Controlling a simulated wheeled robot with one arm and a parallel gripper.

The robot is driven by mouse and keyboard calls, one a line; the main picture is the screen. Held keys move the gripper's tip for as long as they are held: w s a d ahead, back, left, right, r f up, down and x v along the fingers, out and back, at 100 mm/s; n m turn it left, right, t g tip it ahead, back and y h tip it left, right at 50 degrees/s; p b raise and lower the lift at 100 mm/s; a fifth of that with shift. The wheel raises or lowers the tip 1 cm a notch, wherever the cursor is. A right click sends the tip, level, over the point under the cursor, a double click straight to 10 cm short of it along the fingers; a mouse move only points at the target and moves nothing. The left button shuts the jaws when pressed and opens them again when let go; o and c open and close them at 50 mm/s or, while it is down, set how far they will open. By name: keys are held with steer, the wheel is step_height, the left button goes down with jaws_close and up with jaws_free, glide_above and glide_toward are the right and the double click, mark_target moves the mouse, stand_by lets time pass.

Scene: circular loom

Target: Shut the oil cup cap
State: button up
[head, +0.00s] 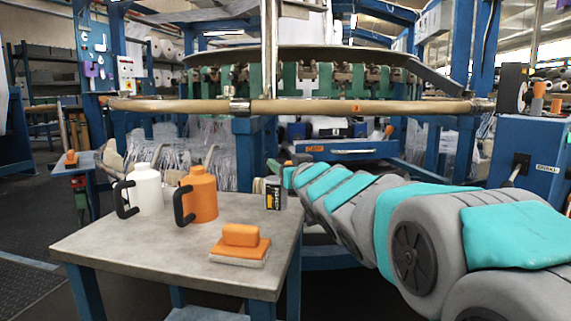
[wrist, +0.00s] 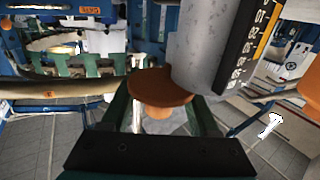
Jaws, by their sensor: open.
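The oil cup (head: 274,194) is a small grey cylinder with a black label, standing at the back right corner of the table. In the wrist view, which looks upside down, its grey body (wrist: 198,55) and black label with yellow marks fill the upper right. A brown-orange round cap (wrist: 160,85) with a paler knob shows beside the cup's top end, apparently swung open. My gripper (wrist: 162,112) is open, its dark green fingers on either side of the cap. Whether a finger touches it I cannot tell. In the head view the gripper is mostly hidden behind the cup and my arm.
The grey table (head: 130,243) also holds a white jug (head: 148,190), an orange jug (head: 202,193) and an orange block on a pad (head: 240,243). The loom's tan ring rail (head: 340,106) runs behind. A blue cabinet (head: 530,160) stands at right.

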steer(key=v, duration=0.6)
steer(key=shift+s+r+p, duration=0.15)
steer(key=shift+p, duration=0.25)
steer(key=shift+s+d, duration=0.3)
steer(key=shift+s, duration=0.3)
